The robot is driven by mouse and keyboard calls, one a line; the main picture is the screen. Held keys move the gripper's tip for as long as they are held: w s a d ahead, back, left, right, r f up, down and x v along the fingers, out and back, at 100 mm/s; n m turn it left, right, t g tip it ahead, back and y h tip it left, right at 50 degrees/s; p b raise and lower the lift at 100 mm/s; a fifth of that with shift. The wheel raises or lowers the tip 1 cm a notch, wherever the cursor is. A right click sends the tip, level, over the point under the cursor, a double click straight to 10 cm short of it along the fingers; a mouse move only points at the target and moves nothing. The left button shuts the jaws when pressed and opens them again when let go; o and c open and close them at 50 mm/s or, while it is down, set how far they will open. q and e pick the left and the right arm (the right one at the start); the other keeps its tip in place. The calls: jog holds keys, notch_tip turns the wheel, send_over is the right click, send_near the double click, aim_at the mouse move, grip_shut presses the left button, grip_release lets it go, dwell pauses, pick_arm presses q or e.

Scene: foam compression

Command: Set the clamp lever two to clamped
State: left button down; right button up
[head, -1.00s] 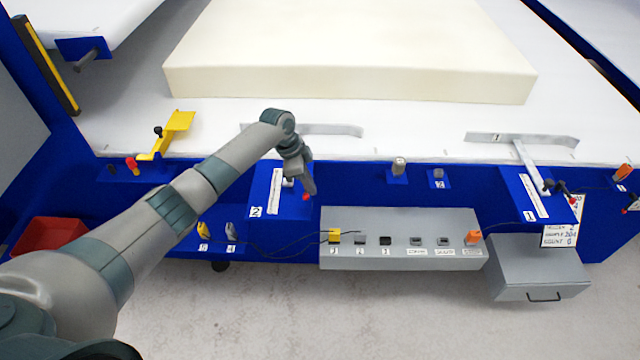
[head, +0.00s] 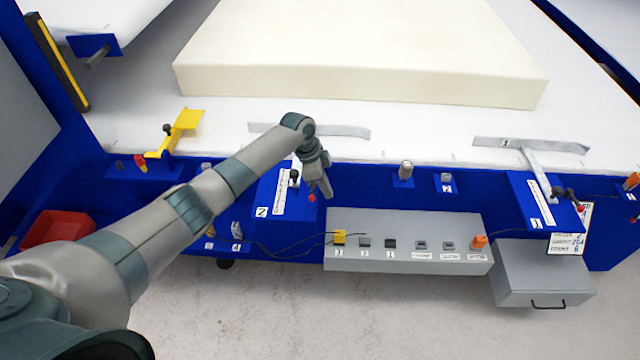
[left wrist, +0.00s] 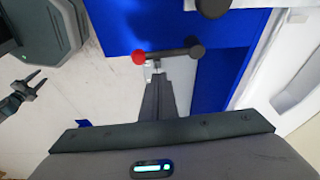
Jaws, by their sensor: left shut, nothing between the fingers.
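Clamp lever two sits on the blue panel (head: 265,200) with the white "2" label, at the front edge of the white table. Its black knob (head: 294,176) and red knob (head: 311,197) show left of my left gripper (head: 328,195). In the left wrist view, the red knob (left wrist: 138,58) and a black knob (left wrist: 197,52) lie just beyond the fingertips of my left gripper (left wrist: 155,72), which is shut and empty. I cannot tell whether the fingers touch the lever. A dark pronged part at that view's left edge looks like my right gripper (left wrist: 25,90); its jaw state is unclear.
A cream foam block (head: 360,60) lies on the table behind. A grey control box (head: 405,255) stands in front, to the right. Clamp lever one (head: 540,170) is on the right and a yellow bracket (head: 180,130) on the left. A red bin (head: 55,228) stands at left.

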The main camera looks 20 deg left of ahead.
pick_arm(q)
jog(key=w+b+v, duration=0.1)
jog(key=b+v, duration=0.2)
jog(key=v, duration=0.6)
jog(key=shift+s+d+r, duration=0.25)
jog(key=shift+s+r, duration=0.1)
jog(key=shift+r, duration=0.05)
